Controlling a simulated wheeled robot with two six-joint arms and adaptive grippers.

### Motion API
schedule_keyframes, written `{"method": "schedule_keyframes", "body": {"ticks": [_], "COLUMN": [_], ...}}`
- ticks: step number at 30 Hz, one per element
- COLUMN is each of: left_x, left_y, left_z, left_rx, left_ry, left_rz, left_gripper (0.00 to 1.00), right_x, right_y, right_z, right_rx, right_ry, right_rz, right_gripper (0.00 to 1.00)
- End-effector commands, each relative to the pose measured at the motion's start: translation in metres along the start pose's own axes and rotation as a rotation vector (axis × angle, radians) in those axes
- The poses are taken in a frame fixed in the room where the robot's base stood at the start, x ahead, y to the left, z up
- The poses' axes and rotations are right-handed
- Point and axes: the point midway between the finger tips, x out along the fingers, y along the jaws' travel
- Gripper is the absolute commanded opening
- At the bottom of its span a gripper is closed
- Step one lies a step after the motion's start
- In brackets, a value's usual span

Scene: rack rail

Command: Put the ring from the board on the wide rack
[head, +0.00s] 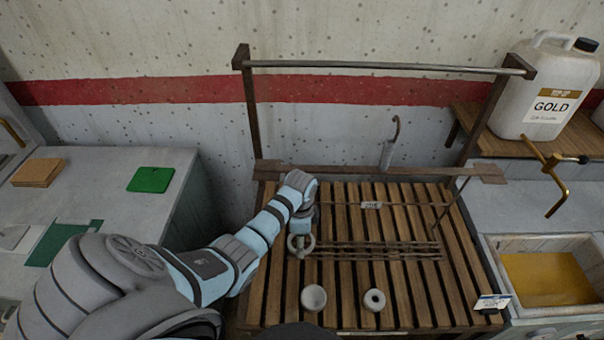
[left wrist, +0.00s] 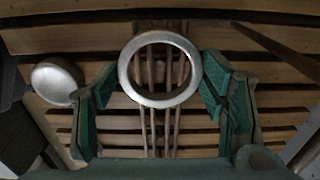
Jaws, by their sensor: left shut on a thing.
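My left gripper (head: 301,240) is shut on a pale metal ring (head: 311,248) above the left part of the slatted wooden board (head: 280,300). In the left wrist view, the ring (left wrist: 160,103) stands between the green fingers of my left gripper (left wrist: 160,85), with its opening facing the camera. A low rack of thin parallel rods (head: 385,250) lies to the right of the ring; its rods (left wrist: 148,130) show behind and below the ring in the left wrist view. I cannot tell whether the ring touches the rods. My right gripper is not in view.
A white round cup (head: 314,297) and a small white holed piece (head: 375,299) stand at the board's front. A thin rod with a label (head: 371,205) is farther back. A tall frame with a metal bar (head: 380,67) rises behind. A gold-filled basin (head: 548,278) is at right.

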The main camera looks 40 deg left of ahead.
Motion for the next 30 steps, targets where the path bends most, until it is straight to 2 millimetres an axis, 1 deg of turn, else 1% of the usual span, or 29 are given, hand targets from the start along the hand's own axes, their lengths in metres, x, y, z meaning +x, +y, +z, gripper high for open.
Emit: {"method": "schedule_keyframes", "body": {"ticks": [14, 30], "left_x": [0.003, 0.027], "left_y": [0.000, 0.000], "left_z": [0.000, 0.000], "left_rx": [0.000, 0.000], "left_ry": [0.000, 0.000], "left_rz": [0.000, 0.000], "left_gripper": [0.36, 0.36], "right_x": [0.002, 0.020], "right_y": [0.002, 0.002], "right_z": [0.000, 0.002], "right_rx": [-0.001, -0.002], "right_ry": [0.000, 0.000], "right_rz": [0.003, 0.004], "right_gripper": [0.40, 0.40]}}
